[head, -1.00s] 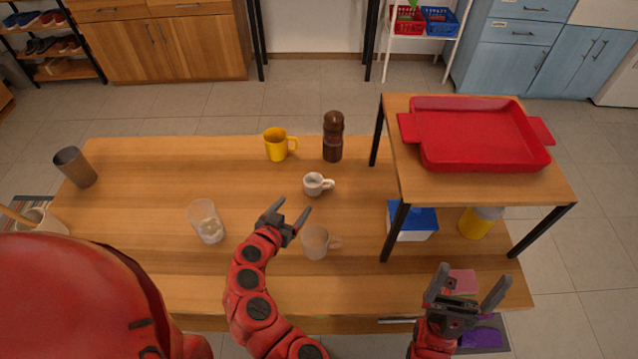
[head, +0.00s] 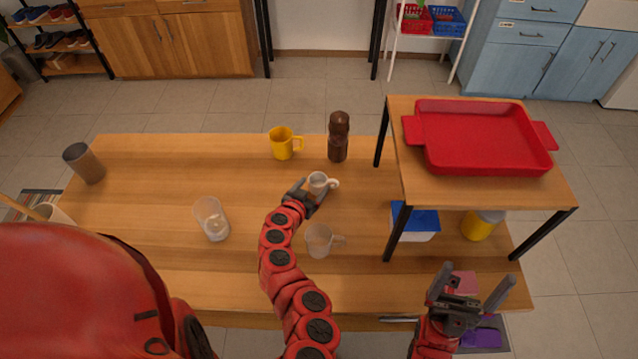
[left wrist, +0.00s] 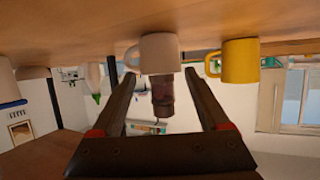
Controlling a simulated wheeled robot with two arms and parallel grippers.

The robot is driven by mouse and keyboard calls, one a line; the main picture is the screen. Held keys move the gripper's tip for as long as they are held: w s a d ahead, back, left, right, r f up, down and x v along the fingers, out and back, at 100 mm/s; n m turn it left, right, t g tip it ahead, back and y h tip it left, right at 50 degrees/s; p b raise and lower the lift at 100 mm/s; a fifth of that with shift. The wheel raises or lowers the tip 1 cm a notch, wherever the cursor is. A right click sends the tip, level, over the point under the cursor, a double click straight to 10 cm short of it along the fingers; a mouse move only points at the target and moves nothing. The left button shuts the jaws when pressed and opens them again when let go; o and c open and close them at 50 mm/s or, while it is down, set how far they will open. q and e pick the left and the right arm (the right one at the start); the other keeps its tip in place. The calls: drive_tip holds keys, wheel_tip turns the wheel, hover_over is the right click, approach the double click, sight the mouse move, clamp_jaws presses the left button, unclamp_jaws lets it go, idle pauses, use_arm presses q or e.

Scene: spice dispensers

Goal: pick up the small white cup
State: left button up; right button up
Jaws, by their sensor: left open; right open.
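The small white cup (head: 318,183) stands upright on the wooden table, its handle to the right. My left gripper (head: 305,192) is open at the cup's near left side, its fingers close to the cup. In the left wrist view, which appears upside down, the white cup (left wrist: 160,53) sits ahead, between and beyond the tips of the two spread fingers of my left gripper (left wrist: 161,85). Nothing is between the fingers near the palm. I cannot tell whether a finger touches the cup. My right gripper (head: 470,295) is open and empty at the table's front right.
A yellow mug (head: 281,144) and a brown bottle (head: 338,138) stand behind the cup. A clear glass mug (head: 319,241) and a glass (head: 211,220) stand nearer the front. A raised shelf with a red tray (head: 478,138) is at right. The table's middle left is clear.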

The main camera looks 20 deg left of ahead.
sight(321, 177)
use_arm(q)
drive_tip(key=shift+p+x, duration=0.6)
drive_tip(key=shift+x, duration=1.7)
drive_tip(key=shift+s, duration=0.1)
drive_tip(key=c, duration=1.2)
